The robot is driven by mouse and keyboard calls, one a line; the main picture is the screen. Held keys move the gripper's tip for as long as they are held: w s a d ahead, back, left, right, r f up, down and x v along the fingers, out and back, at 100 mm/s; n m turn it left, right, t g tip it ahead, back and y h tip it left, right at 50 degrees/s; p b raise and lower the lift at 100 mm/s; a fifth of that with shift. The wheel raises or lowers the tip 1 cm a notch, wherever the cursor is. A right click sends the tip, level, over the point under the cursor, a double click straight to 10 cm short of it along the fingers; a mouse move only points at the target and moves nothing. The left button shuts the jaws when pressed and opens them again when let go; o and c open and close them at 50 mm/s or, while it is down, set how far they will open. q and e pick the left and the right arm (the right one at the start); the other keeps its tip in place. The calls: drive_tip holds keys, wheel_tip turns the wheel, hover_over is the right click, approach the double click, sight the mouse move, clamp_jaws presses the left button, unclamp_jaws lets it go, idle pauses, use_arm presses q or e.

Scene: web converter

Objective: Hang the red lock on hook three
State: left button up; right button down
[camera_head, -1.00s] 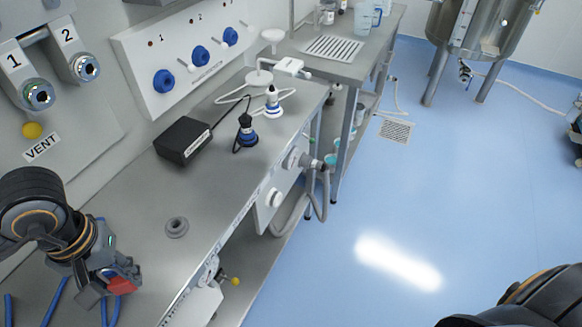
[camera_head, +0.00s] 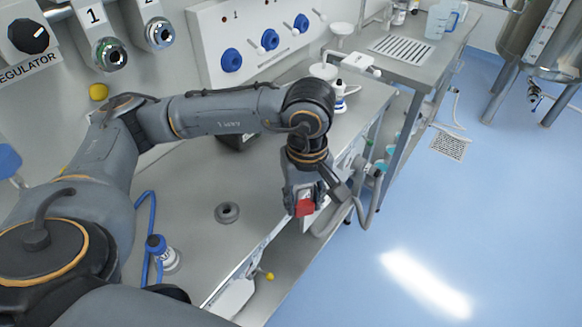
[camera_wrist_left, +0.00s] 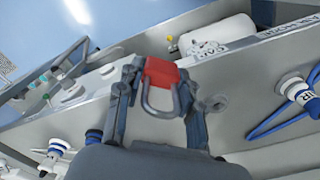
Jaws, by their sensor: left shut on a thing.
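My left gripper (camera_head: 304,196) hangs over the front edge of the steel bench and is shut on the red lock (camera_head: 304,208). In the left wrist view the red lock (camera_wrist_left: 160,72) sits between the two fingers of the left gripper (camera_wrist_left: 160,78). Its grey U-shaped shackle points back toward the wrist. A white wall panel (camera_head: 212,30) carries several blue knobs with small white pins beside them, and numbers above. I cannot make out a hook marked three. My right gripper is out of view.
The steel bench (camera_head: 190,240) holds a round grey fitting (camera_head: 227,212) and a blue-and-white connector (camera_head: 160,252). A second table (camera_head: 440,75) stands further back. The blue floor (camera_head: 480,210) at right is clear.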

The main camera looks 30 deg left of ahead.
use_arm(q)
drive_tip(key=n, duration=0.1)
drive_tip(key=w+n, duration=0.1)
drive_tip(key=shift+d+r+n, duration=0.1)
drive_tip(key=shift+r+n, duration=0.05)
drive_tip(key=shift+n, duration=0.25)
drive_tip(key=shift+w+d+r+n, duration=0.1)
drive_tip(key=shift+w+n, duration=0.05)
drive_tip(key=shift+n, duration=0.45)
drive_tip(key=shift+w+r+n, duration=0.1)
drive_tip(key=shift+n, duration=0.5)
drive_tip(key=w+r+m, duration=0.2)
drive_tip(key=w+m, duration=0.1)
drive_tip(key=m, duration=1.3)
drive_tip(key=w+r+m, duration=0.3)
drive_tip(key=w+m, duration=0.1)
drive_tip(key=m, duration=1.3)
drive_tip(key=shift+r, duration=0.15)
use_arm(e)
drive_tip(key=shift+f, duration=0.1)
use_arm(q)
drive_tip(key=shift+w, duration=0.1)
